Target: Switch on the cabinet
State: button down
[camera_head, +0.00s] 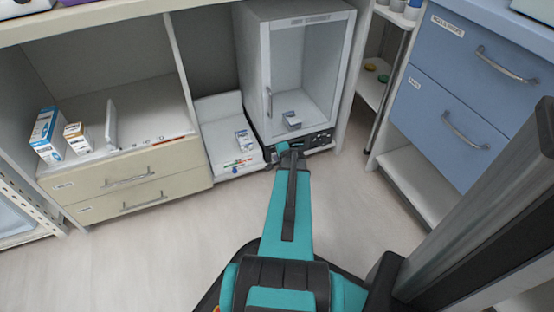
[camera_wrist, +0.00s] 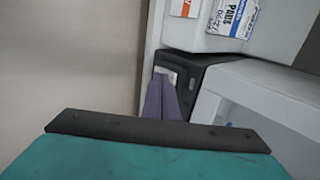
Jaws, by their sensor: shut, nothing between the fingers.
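The grey cabinet (camera_head: 258,60) stands under the counter with its glass door closed. A dark control panel (camera_head: 322,139) runs along its base. My gripper (camera_head: 287,151) is at the panel's left part and hides some of it. In the wrist view, the fingers of my gripper (camera_wrist: 170,84) are closed together. Their tips are at a small light-coloured switch (camera_wrist: 167,72) on the dark panel (camera_wrist: 200,66) and partly cover it. I cannot tell whether they touch or press it.
Blue drawers (camera_head: 450,100) stand to the right. The floor (camera_head: 160,245) in front is clear.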

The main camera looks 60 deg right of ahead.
dwell(0.5)
jog(key=s+a+f+p+v, duration=0.1)
jog(key=p+v, duration=0.5)
jog(key=v, duration=0.7)
jog(key=shift+s+f, duration=0.3)
dwell(0.3)
dwell(0.4)
jog(key=shift+s+f, duration=0.3)
jog(key=shift+f, duration=0.45)
jog(key=shift+w, duration=0.15)
